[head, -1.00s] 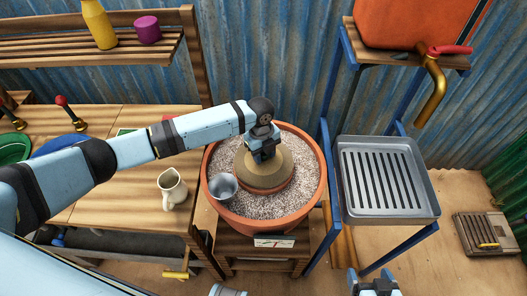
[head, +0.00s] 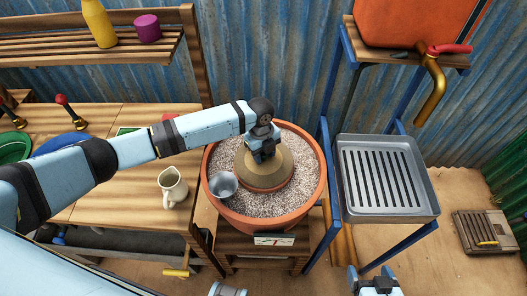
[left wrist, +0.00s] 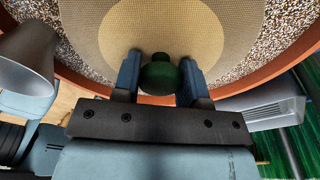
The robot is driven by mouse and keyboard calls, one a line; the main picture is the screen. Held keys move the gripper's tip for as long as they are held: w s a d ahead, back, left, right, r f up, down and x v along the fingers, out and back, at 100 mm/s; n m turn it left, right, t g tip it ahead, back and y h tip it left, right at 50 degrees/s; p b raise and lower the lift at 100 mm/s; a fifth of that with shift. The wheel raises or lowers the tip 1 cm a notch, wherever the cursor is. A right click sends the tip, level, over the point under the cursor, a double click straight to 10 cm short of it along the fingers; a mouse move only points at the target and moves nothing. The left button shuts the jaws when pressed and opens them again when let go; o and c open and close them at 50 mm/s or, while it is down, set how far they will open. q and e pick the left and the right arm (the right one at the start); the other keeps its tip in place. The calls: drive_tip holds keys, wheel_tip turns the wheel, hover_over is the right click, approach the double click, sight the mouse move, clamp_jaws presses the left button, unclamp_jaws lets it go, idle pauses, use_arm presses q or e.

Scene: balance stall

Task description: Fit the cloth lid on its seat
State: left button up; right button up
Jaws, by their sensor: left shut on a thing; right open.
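The cloth lid (head: 246,180) is a tan, rounded disc with a green knob (left wrist: 160,75), above the middle of a round terracotta pot (head: 214,202) filled with grey-white gravel. My left gripper (head: 263,152) comes down from above, its two fingers on either side of the knob in the left wrist view, shut on it. The lid looks roughly level. The seat under it is mostly hidden, so I cannot tell whether the lid rests fully on it. My right gripper (head: 377,284) shows only partly at the bottom edge, open and away from the lid.
A grey metal cup (head: 223,185) sits in the gravel left of the lid, close to it. A cream jug (head: 172,188) stands on the wooden table. A slotted metal tray (head: 388,205) lies right of the pot, below a brass tap (head: 431,85).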

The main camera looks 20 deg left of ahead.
use_arm(q)
drive_tip(key=o, duration=1.5)
drive_tip(key=shift+o, duration=0.2)
drive_tip(key=shift+r, duration=0.15)
drive_tip(key=shift+r+p, duration=1.35)
drive_tip(key=shift+p, duration=0.15)
drive_tip(key=shift+r+p, duration=0.5)
drive_tip(key=shift+r+p, duration=2.75)
drive_tip(key=shift+r, duration=0.3)
